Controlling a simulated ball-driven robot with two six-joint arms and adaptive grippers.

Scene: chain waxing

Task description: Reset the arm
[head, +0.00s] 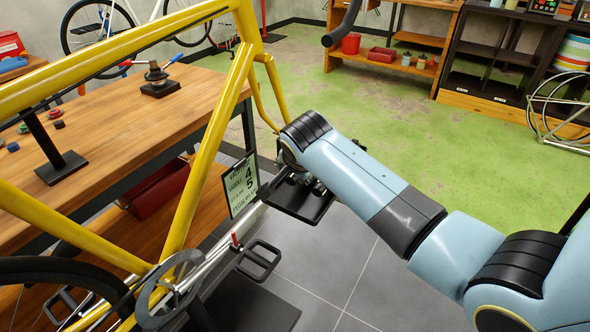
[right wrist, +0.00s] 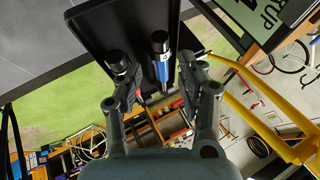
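My right arm reaches in from the right in the head view, and its gripper (head: 300,183) is over a small black tray (head: 313,207), partly hidden by my wrist. In the right wrist view the two fingers of my right gripper (right wrist: 154,68) are apart. A blue cylinder with a black end (right wrist: 160,60) shows between them against the black tray (right wrist: 125,25), with gaps to both fingers. I cannot tell whether it is within the fingers' reach or beyond them. My left gripper is in neither view.
A yellow bicycle frame (head: 190,195) stands close to the left of my right gripper, with a crank and pedal (head: 259,260) below. A sign (head: 242,184) hangs beside the wooden workbench (head: 110,130). Shelves (head: 495,65) stand at the back. Green floor (head: 410,130) there is mostly clear.

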